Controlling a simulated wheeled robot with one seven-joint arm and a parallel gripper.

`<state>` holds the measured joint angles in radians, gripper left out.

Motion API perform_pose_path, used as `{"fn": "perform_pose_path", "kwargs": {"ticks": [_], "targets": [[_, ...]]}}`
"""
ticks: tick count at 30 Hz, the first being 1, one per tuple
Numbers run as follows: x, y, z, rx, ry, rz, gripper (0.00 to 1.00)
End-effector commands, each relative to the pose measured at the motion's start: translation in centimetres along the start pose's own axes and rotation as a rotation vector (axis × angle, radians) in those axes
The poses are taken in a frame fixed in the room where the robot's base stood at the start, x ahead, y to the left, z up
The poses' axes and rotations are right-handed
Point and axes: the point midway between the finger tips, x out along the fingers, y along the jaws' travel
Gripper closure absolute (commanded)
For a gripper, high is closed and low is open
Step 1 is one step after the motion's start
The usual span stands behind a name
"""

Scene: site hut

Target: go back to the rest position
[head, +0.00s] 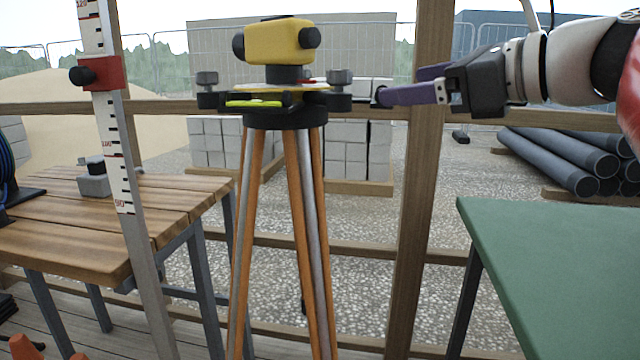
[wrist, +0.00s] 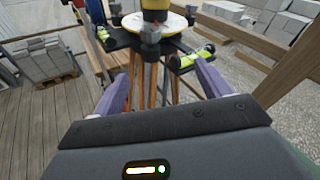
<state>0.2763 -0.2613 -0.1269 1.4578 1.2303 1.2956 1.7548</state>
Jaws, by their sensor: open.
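My gripper (head: 412,86) is at the upper right of the head view, with its purple fingers pointing left toward the tripod. In the wrist view its two purple fingers (wrist: 160,92) stand apart with nothing held between them. A yellow survey level (head: 278,42) sits on the tripod head (head: 285,116), left of my gripper. The tripod stands upright on orange and grey legs. A grey clamp knob (head: 340,78) on the tripod's plate is close to the fingertips in the head view. In the wrist view a knob (wrist: 150,50) shows just beyond the fingers; I cannot tell whether they touch it.
A wooden table (head: 100,225) with a small grey block (head: 94,184) stands at the left. A measuring staff (head: 118,150) with a red clamp leans before it. A green table (head: 560,260) is clear at the right. A wooden post (head: 418,200) rises behind the gripper.

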Motion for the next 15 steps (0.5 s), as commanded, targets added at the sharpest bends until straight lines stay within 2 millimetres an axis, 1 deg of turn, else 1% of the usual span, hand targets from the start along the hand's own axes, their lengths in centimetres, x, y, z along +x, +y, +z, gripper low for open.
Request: {"fn": "perform_pose_path", "kwargs": {"ticks": [1, 5, 8, 11, 12, 14, 15], "targets": [[0.3, 0.7, -1.1, -0.048, 0.033, 0.001, 0.24], [0.9, 2.3, -5.0, -0.214, 0.144, 0.015, 0.24], [1.2, 4.1, -8.7, -0.383, 0.247, 0.051, 0.24], [1.2, 6.7, -13.7, -0.617, 0.377, 0.133, 0.24], [1.1, 8.1, -16.1, -0.738, 0.434, 0.185, 0.24], [0.6, 10.2, -20.0, -0.946, 0.52, 0.289, 0.24], [0.0, 11.6, -22.6, -1.089, 0.571, 0.371, 0.24]]}}
